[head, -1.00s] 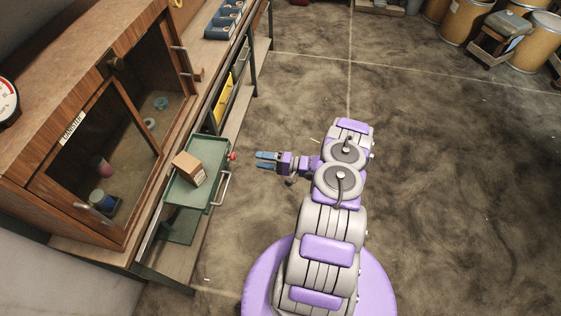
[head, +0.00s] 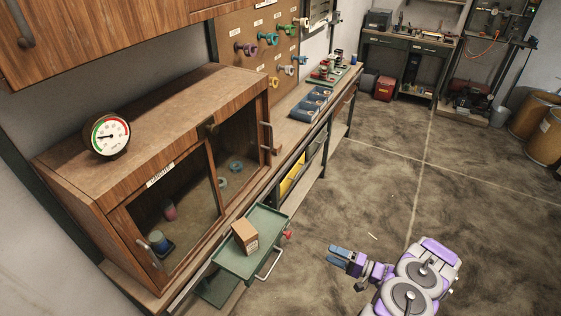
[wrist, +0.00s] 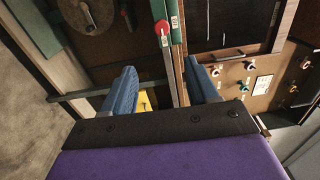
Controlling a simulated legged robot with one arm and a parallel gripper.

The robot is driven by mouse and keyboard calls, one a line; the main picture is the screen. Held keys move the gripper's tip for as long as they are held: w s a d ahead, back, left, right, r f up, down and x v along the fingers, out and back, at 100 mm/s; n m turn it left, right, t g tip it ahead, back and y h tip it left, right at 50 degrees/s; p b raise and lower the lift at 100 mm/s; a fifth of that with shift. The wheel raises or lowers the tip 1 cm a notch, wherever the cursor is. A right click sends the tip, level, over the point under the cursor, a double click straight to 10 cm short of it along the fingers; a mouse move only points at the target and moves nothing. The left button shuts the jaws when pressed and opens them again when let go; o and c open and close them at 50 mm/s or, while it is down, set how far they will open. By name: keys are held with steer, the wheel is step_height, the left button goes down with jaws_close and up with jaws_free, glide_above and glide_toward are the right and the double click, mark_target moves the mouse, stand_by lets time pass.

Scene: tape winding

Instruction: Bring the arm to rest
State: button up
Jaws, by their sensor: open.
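My gripper (head: 341,254) is at the lower right of the head view, with its blue fingers pointing left toward the bench. It is open and empty, to the right of a green tray (head: 226,262) and apart from it. My purple and grey arm is folded beside it, over open floor. In the wrist view the two blue fingers of my gripper (wrist: 165,92) stand wide apart. A red knob (wrist: 162,28) and a green edge show beyond them, with nothing between the fingers.
A small cardboard box (head: 245,236) sits on the green tray, which juts from the bench. A wooden cabinet (head: 130,120) with glass doors stands at left, with a gauge (head: 107,135) on top. Tape rolls hang on a pegboard (head: 235,25).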

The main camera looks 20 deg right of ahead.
steer(key=w+d+r+n+g+h, duration=0.15)
steer(key=w+d+r+h, duration=0.25)
steer(key=w+r, duration=0.4)
steer(key=w+d+r+n+h, duration=0.25)
steer(key=w+r+h, duration=0.2)
steer(key=w, duration=0.55)
step_height(320, 180, up, 16)
steer(key=w+a+g+h, duration=0.1)
steer(key=a+g+h, duration=0.2)
steer(key=g+h, duration=0.15)
steer(key=s+a+r+n+g+h, duration=0.2)
steer(key=s+a+r, duration=0.4)
steer(key=s+a, duration=0.1)
steer(key=s+a+r+n+g+y, duration=0.1)
steer(key=s+a+r+g, duration=0.1)
steer(key=s+a, duration=0.6)
steer(key=s+a+r+n+g+y, duration=0.1)
steer(key=s+a, duration=0.7)
steer(key=s, duration=0.9)
steer(key=s+a+r+n+g+y, duration=0.2)
steer(key=s+a+g, duration=0.3)
steer(key=s, duration=0.8)
steer(key=a, duration=0.3)
steer(key=shift+a+r+n, duration=0.2)
steer(key=shift+r+n, duration=0.1)
steer(key=shift+r, duration=0.05)
